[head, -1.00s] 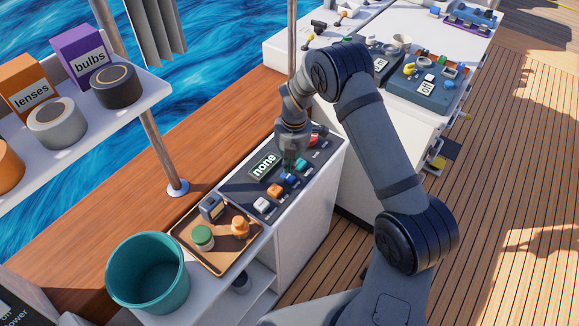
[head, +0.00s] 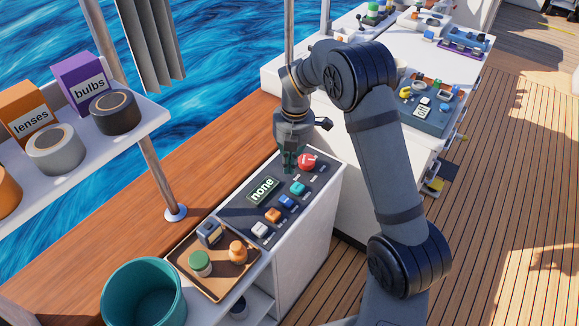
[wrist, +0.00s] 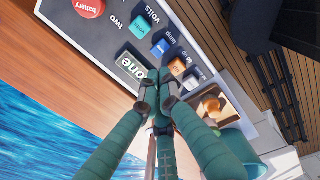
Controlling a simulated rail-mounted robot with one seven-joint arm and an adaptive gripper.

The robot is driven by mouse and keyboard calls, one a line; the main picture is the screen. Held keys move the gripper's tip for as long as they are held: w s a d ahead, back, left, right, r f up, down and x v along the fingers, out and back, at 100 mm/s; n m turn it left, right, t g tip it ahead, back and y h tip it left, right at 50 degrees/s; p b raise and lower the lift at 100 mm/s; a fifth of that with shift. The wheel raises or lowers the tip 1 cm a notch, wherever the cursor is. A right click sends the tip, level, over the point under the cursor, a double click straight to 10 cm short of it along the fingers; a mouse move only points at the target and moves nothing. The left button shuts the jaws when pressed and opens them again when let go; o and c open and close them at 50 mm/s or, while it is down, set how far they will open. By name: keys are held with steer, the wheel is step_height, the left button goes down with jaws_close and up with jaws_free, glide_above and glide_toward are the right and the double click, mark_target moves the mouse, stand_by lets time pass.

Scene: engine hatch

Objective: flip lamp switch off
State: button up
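The dark control panel (head: 235,215) sits on top of a white cabinet, with a row of coloured switches. A blue switch (head: 286,202) and an orange switch (head: 272,215) lie in the row. In the wrist view the blue switch (wrist: 161,47) and the orange switch (wrist: 177,66) have "lamp" lettering near them, partly too small to read. My gripper (head: 289,168) is above the panel's far part, apart from the switches. In the wrist view its fingertips (wrist: 159,91) are together with nothing held, and cover part of the "none" display (wrist: 131,67).
The panel also has a red battery button (head: 307,161), a teal switch (head: 298,187) and a white switch (head: 260,229). A wooden tray (head: 190,270) with small parts and a teal bin (head: 125,318) stand nearer. A pole (head: 160,180) rises at the left.

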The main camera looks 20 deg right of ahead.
steer(key=f+b, duration=0.2)
steer(key=d+f+b, duration=0.1)
steer(key=f+b, duration=0.1)
steer(key=b, duration=0.1)
steer(key=shift+w+d+f+b, duration=0.2)
steer(key=shift+f+b, duration=0.05)
steer(key=shift+b, duration=0.1)
jaws_close()
step_height(320, 180, up, 5)
steer(key=t+y+b, duration=0.1)
steer(key=b, duration=0.4)
glide_above(281, 197)
steer(key=s+d, duration=0.2)
steer(key=s, duration=0.1)
steer(key=shift+d, duration=0.2)
steer(key=f, duration=0.4)
steer(key=w+a+f, duration=0.1)
steer(key=f, duration=0.4)
steer(key=w+f, duration=0.1)
steer(key=f, duration=0.3)
steer(key=shift+w+a+f+b, duration=0.15)
steer(key=shift+a+f+b, duration=0.2)
steer(key=shift+a+f, duration=0.05)
steer(key=shift+a+r+p, duration=0.1)
steer(key=shift+p, duration=0.4)
